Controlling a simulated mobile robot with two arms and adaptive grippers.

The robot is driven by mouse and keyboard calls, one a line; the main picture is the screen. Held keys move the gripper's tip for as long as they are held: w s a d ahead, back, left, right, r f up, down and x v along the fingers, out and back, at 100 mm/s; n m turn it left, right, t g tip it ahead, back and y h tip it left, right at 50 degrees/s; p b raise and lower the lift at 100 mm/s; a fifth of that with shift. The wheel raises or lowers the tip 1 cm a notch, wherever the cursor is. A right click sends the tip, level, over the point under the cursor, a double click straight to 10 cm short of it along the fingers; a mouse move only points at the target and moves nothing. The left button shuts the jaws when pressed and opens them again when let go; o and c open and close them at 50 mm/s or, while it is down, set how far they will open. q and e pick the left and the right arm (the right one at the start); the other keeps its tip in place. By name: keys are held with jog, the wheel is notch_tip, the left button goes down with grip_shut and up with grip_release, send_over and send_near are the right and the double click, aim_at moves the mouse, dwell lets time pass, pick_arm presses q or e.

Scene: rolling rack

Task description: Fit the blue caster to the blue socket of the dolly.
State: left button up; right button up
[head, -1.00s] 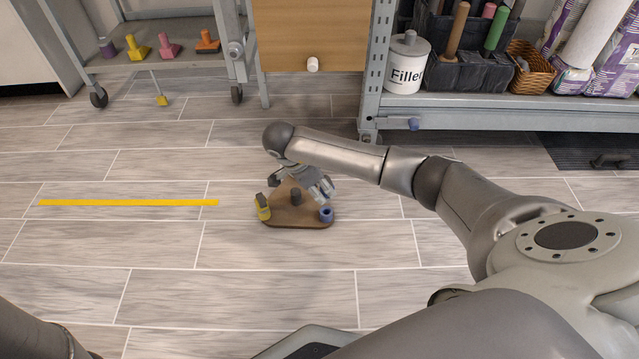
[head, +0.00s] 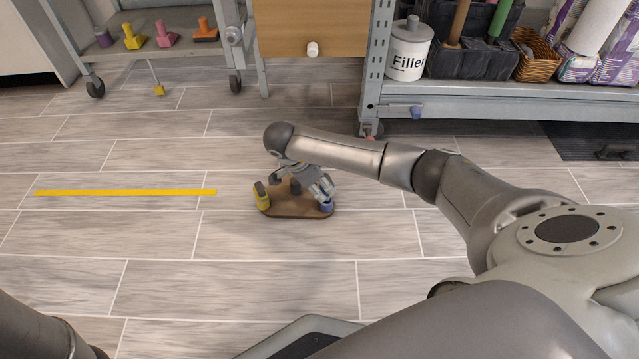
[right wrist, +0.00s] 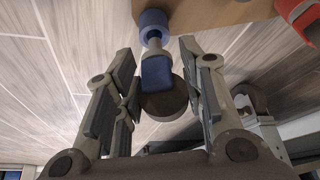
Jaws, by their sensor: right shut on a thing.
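The dolly (head: 290,211) is a brown board with rounded corners on the floor. It carries a yellow fitting (head: 262,196) on its left and the blue socket (head: 327,208) on its right. My right gripper (head: 322,188) is right over the blue socket. In the right wrist view, my right gripper (right wrist: 158,60) is shut on the blue caster (right wrist: 157,73), whose dark wheel (right wrist: 164,103) sits toward the palm. The caster's metal stem points at the blue socket (right wrist: 153,22); whether it has entered cannot be told. My left gripper is out of view.
A red part (right wrist: 303,15) shows at the board's edge in the right wrist view. A yellow strip (head: 125,192) lies on the floor to the left. A wheeled rack (head: 165,52) and a metal shelf (head: 480,103) stand behind. The floor around the dolly is clear.

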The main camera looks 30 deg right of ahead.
jog(key=shift+f+b, duration=1.05)
jog(key=shift+f, duration=0.75)
jog(key=o, duration=1.1)
jog(key=shift+o, duration=0.2)
jog(key=v, duration=1.2)
